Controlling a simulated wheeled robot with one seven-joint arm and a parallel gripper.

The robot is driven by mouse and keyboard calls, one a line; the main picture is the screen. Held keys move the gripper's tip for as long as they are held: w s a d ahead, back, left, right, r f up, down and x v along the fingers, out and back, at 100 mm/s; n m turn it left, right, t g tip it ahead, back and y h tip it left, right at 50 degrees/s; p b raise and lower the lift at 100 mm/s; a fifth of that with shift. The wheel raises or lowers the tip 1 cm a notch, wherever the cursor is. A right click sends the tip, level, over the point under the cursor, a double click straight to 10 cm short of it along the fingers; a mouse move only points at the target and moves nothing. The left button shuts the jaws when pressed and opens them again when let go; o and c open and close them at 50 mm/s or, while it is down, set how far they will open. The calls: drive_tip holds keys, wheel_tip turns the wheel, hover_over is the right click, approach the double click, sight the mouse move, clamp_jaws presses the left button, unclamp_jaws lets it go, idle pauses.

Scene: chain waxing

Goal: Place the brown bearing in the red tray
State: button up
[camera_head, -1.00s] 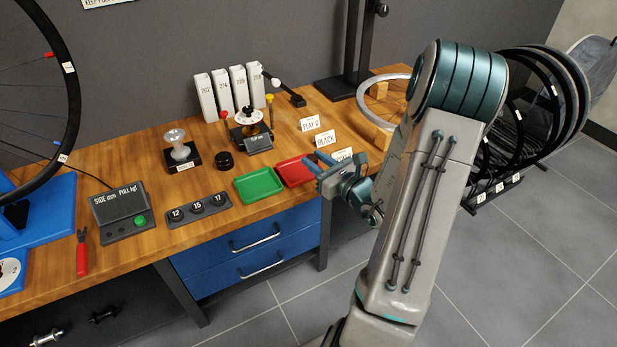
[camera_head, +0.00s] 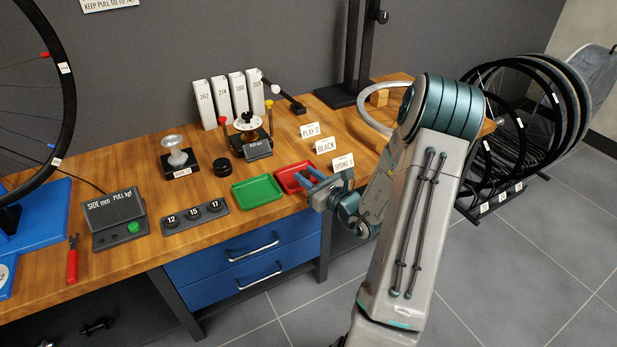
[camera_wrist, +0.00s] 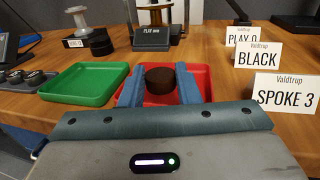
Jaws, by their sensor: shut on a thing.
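The brown bearing (camera_wrist: 160,79) is a short dark-brown cylinder between the two blue fingers of my gripper (camera_wrist: 159,86) in the wrist view. My gripper is shut on it. The red tray (camera_wrist: 204,78) lies behind and around the bearing in that view, so the bearing appears over the tray; I cannot tell its height above it. In the head view my gripper (camera_head: 316,183) is at the front right of the red tray (camera_head: 284,181), near the bench's front edge. The bearing cannot be made out in the head view.
A green tray (camera_head: 257,191) stands just left of the red one. Name cards stand to the right, including the SPOKE 3 card (camera_wrist: 284,95) and the BLACK card (camera_wrist: 257,55). A black round piece (camera_head: 222,166) and a gauge stand (camera_head: 250,140) are behind the trays.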

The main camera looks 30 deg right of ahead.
drive_tip(key=shift+f+b, duration=0.35)
drive_tip(key=shift+f, duration=0.2)
drive_tip(key=o, duration=1)
drive_tip(key=shift+o, duration=0.2)
drive_tip(key=shift+r, duration=0.15)
